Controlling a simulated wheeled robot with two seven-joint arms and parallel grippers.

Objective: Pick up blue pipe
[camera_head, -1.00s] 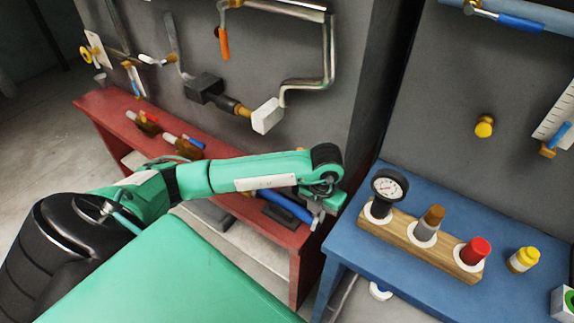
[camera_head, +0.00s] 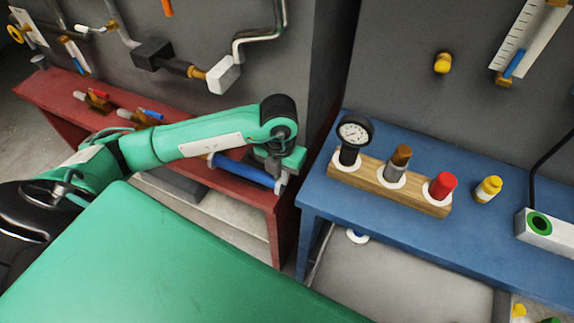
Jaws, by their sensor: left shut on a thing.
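The blue pipe (camera_head: 244,171) shows below my left forearm, over the front of the red bench, with a brownish end at its left. My left gripper (camera_head: 281,182) is at the pipe's right end and is shut on it. My forearm hides part of the pipe's upper side. I cannot tell whether the pipe still touches the bench. My right gripper is not in view.
The red bench (camera_head: 46,86) holds valves with red and blue handles. To the right, the blue bench (camera_head: 330,196) bears a wooden block (camera_head: 375,184) with a gauge (camera_head: 354,133) and capped fittings. A narrow gap separates the benches. A grey wall with pipes stands behind.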

